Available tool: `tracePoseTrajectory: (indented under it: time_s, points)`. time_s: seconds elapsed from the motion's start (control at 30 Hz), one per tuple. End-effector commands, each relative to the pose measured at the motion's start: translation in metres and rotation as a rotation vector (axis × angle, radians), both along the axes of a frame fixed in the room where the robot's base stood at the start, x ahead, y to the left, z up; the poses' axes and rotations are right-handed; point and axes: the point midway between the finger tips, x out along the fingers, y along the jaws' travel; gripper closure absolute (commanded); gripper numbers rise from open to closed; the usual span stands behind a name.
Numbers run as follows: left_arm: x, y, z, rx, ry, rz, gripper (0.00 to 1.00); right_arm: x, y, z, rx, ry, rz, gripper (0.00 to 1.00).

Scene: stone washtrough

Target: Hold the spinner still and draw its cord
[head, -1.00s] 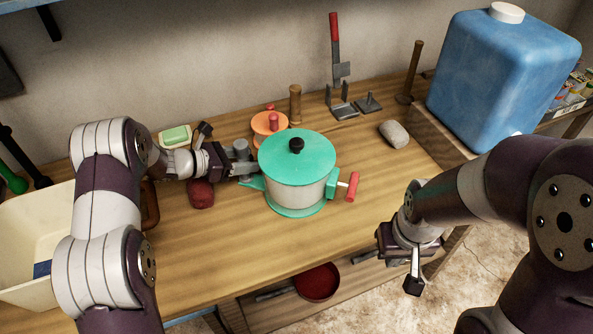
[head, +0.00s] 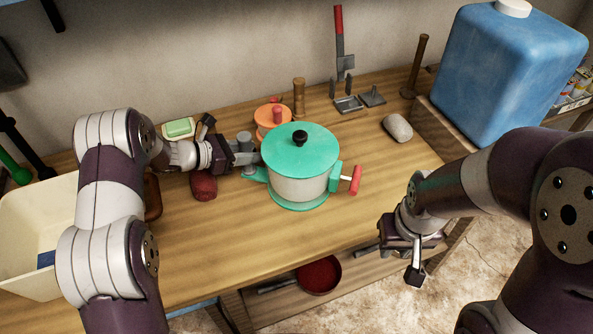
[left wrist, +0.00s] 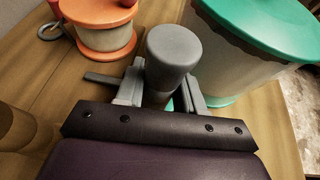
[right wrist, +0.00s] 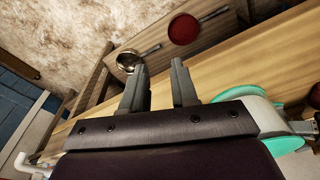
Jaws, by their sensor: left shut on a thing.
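The spinner (head: 301,188) stands on the wooden table, a whitish bowl with a teal lid, black knob and teal base. A red cord handle (head: 355,180) sticks out of the teal housing on its right side. A grey upright post (head: 244,142) stands on the teal lug at its left. My left gripper (head: 245,158) is shut on this post; the left wrist view shows the post (left wrist: 172,55) between the fingers. My right gripper (head: 416,262) is open and empty in front of the table, right of and below the red handle. The spinner shows partly in the right wrist view (right wrist: 243,92).
Behind the spinner are an orange-lidded pot (head: 270,118) and a wooden peg (head: 298,97). A dark red object (head: 204,186) lies under my left wrist. A grey stone (head: 397,128) and a blue canister (head: 505,75) are at right. The table right of the handle is clear.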

Motion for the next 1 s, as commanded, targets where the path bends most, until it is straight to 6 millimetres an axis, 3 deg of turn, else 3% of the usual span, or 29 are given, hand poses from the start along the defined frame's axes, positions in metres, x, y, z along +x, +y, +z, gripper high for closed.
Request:
tracePoseTrajectory:
  time_s: [0.07,0.3,0.4,0.5,0.67,1.0]
  points:
    - [0.000,0.000,0.000,0.000,0.000,0.000,1.00,0.019,0.003,0.007,0.009,-0.034,-0.030,0.49]
    - [0.000,0.000,0.000,0.000,-0.001,0.000,1.00,0.116,0.023,0.055,0.092,-0.211,-0.223,0.49]
    - [0.000,0.000,0.000,0.000,-0.001,0.000,1.00,0.143,0.030,0.072,0.128,-0.259,-0.283,0.49]
    - [0.000,0.000,0.000,0.000,-0.001,0.000,1.00,0.156,0.034,0.080,0.149,-0.285,-0.315,0.49]
    - [0.000,0.000,0.000,0.000,-0.001,0.000,1.00,0.166,0.036,0.067,0.154,-0.288,-0.322,0.49]
    - [0.000,0.000,0.001,0.000,-0.001,0.000,1.00,0.193,0.041,0.006,0.154,-0.287,-0.320,0.49]
